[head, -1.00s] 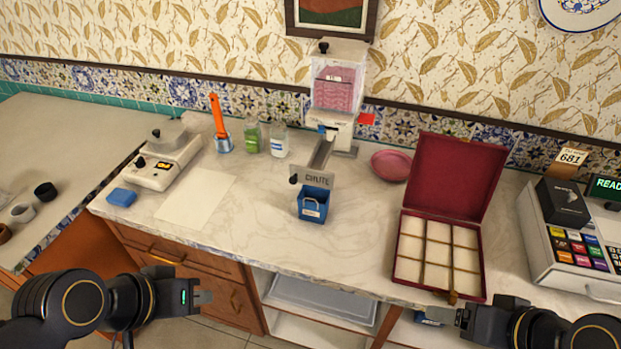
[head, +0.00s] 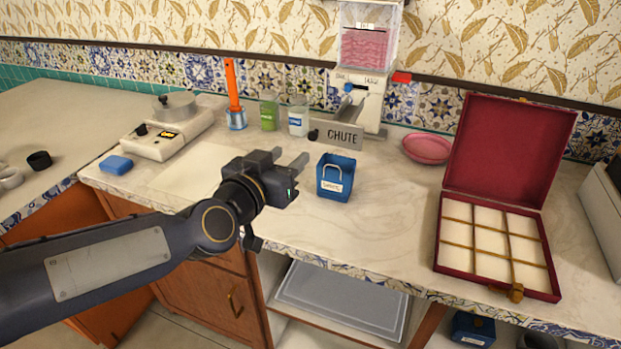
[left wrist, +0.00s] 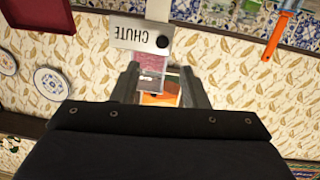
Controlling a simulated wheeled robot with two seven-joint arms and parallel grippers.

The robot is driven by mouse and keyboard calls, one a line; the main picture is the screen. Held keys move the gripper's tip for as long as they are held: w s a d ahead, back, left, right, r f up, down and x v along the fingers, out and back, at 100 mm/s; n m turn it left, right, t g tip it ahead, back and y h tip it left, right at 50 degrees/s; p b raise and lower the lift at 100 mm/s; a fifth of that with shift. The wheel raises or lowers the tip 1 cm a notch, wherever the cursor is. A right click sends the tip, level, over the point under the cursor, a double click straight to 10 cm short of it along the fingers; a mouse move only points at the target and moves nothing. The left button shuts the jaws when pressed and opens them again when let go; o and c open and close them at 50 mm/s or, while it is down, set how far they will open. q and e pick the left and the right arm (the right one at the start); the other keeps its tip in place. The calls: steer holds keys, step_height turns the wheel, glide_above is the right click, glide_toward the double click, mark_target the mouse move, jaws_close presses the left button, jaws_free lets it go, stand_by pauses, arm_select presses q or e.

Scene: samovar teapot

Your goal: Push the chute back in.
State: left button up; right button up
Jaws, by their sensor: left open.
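The chute's grey front plate (head: 343,137), lettered CHUTE, stands out in front of the white dispenser (head: 358,97). A dark round knob (head: 313,134) sits at the plate's left end. My right gripper is not in view.
A blue bucket (head: 335,180) stands on the counter just right of my left gripper, below the plate. Two jars (head: 298,116) and an orange-handled tool (head: 233,90) stand behind.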

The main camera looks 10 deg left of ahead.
mark_target(311, 137)
arm_select(q)
steer(key=shift+t+y, duration=0.6)
steer(key=shift+t, duration=0.2)
steer(key=w, duration=0.3)
steer(key=w+d+f+b, duration=0.1)
steer(key=w, duration=0.2)
steer(key=w+d+b, duration=0.1)
steer(key=w, duration=0.3)
steer(key=shift+d+f, duration=0.2)
steer(key=shift+d, duration=0.05)
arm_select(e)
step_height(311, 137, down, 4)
arm_select(q)
steer(key=shift+c, duration=0.4)
jaws_close()
